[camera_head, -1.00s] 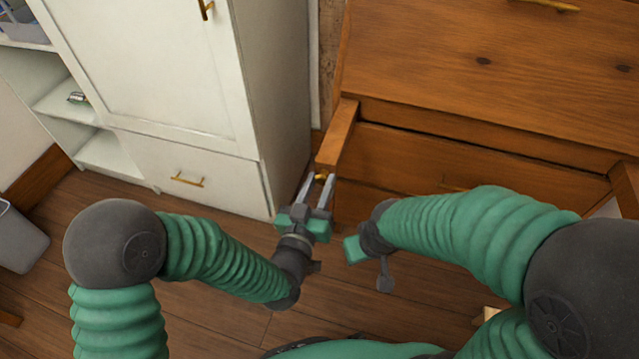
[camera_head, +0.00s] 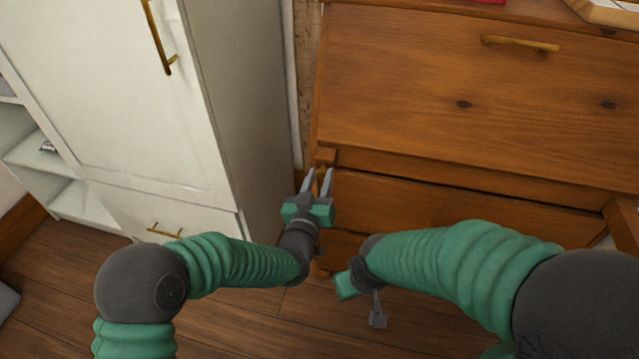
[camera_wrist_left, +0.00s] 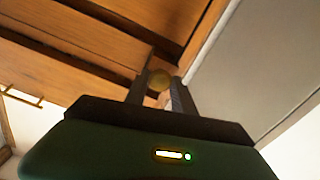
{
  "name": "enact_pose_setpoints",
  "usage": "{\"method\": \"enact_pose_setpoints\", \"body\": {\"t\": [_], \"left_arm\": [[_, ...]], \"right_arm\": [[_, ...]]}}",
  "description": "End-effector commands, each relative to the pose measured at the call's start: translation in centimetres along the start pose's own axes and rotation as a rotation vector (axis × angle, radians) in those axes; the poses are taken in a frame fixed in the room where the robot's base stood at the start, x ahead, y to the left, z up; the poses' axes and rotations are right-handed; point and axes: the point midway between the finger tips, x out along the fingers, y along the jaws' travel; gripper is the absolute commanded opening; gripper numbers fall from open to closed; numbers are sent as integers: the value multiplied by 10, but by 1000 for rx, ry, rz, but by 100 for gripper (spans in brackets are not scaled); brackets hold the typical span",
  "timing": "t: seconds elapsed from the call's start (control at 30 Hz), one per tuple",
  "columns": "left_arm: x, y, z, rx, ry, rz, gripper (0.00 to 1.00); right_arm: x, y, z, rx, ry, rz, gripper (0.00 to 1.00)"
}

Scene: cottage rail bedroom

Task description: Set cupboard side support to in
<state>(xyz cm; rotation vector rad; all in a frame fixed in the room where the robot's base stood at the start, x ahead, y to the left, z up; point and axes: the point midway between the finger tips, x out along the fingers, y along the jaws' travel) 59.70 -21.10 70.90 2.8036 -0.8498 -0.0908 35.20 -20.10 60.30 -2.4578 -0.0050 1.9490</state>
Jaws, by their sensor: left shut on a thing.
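The wooden cupboard (camera_head: 410,90) has a fold-down front with a brass handle. Its left side support (camera_head: 326,156) is a short wooden bar end at the cupboard's left edge, showing only a little out from the front. My left gripper (camera_head: 318,178) is shut on the support's small brass knob, which shows between the fingers in the left wrist view (camera_wrist_left: 158,80). The fingers partly hide the knob in the head view. The right side support (camera_head: 622,215) sticks out at the right.
A white wardrobe (camera_head: 110,110) stands close to the left of my left gripper, with open shelves (camera_head: 45,165) beyond it. Drawers (camera_head: 420,205) lie below the fold-down front. Wooden floor (camera_head: 240,310) is free in front.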

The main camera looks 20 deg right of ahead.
Motion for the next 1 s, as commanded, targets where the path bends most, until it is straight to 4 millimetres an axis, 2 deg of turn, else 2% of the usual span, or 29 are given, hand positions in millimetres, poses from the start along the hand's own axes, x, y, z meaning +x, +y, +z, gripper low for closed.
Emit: {"method": "enact_pose_setpoints", "body": {"t": [0.03,0.43,0.47,0.6,0.87,1.0], "left_arm": [[-2,1,7,-1,-17,3,0],[-1,1,8,-1,-19,2,0],[-1,1,8,-1,-18,2,34],[-1,1,6,-1,-14,3,52],[-1,2,4,-1,-10,4,52],[-11,3,2,0,-10,4,52]], "right_arm": [[0,0,0,0,0,0,33],[0,0,0,-1,0,0,33],[0,0,0,-1,0,0,33],[0,0,0,-1,0,0,33],[0,0,0,-1,0,0,33],[-4,0,-1,0,0,0,33]]}}
